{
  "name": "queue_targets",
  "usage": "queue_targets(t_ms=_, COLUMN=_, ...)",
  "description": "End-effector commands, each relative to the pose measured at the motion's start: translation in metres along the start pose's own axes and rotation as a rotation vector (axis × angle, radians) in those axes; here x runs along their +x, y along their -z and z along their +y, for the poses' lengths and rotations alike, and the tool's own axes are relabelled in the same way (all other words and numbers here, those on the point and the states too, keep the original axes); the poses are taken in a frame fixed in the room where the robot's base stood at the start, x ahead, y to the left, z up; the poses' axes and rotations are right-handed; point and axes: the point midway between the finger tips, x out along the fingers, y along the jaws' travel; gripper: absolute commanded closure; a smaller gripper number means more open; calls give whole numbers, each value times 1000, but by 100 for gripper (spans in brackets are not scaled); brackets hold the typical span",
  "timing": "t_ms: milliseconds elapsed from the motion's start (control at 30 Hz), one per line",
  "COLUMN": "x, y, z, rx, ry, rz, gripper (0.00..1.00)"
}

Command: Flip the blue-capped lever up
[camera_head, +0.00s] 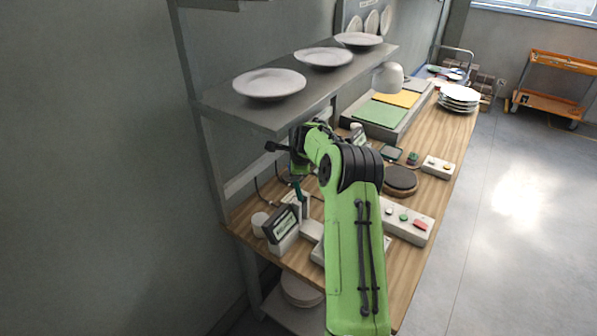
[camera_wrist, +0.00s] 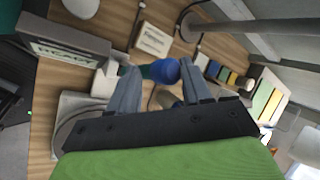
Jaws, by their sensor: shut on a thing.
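The lever's blue cap (camera_wrist: 164,71) sits between the two fingers of my gripper (camera_wrist: 160,75) in the wrist view. My gripper is shut on the cap. A short darker neck (camera_wrist: 145,71) runs from the cap towards a white block beside a display unit (camera_wrist: 65,50). In the head view my gripper (camera_head: 298,170) points down over the near end of the bench, just behind the display unit (camera_head: 283,226). A thin dark teal piece shows below it. The lever's exact tilt is hard to tell there, as my arm hides part of it.
A metal shelf (camera_head: 225,110) with several white plates hangs above my gripper, close by. A control box with coloured buttons (camera_head: 408,222) and a round dark pad (camera_head: 400,178) stand on the wooden bench (camera_head: 440,195). A grey wall is at the left.

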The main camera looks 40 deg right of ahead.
Motion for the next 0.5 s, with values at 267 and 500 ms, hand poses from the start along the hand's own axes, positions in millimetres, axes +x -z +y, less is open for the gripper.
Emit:
queue_targets(t_ms=267, x=10, y=-6, z=2, rx=0, ry=-4, rz=-5, gripper=100)
queue_targets(t_ms=500, x=11, y=-8, z=2, rx=-2, ry=-6, rz=-7, gripper=100)
